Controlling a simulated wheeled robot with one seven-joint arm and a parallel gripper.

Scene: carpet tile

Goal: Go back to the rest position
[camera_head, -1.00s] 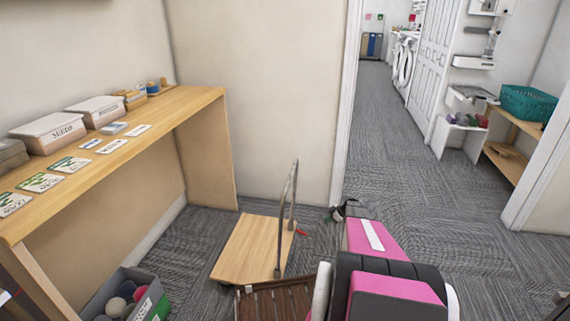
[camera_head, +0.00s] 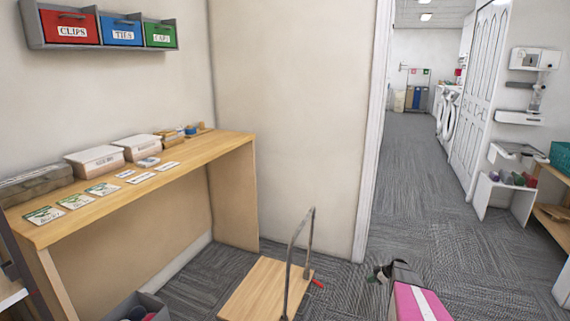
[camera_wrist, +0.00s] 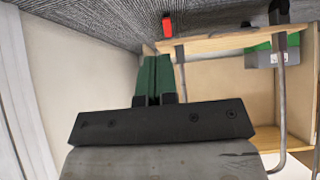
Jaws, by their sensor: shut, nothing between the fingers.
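My gripper (camera_wrist: 155,80) shows in the wrist view with its two green fingers close together and nothing between them. In the head view my gripper (camera_head: 384,272) is a small dark shape at the end of my pink arm, low and right of centre, over the carpet. It is apart from the cart and the wall in the head view.
A wooden platform cart (camera_head: 262,291) with a metal handle stands left of my gripper. A wooden bench (camera_head: 205,150) with boxes and seed packets runs along the left wall. An open doorway with clear carpet (camera_head: 420,190) lies to the right.

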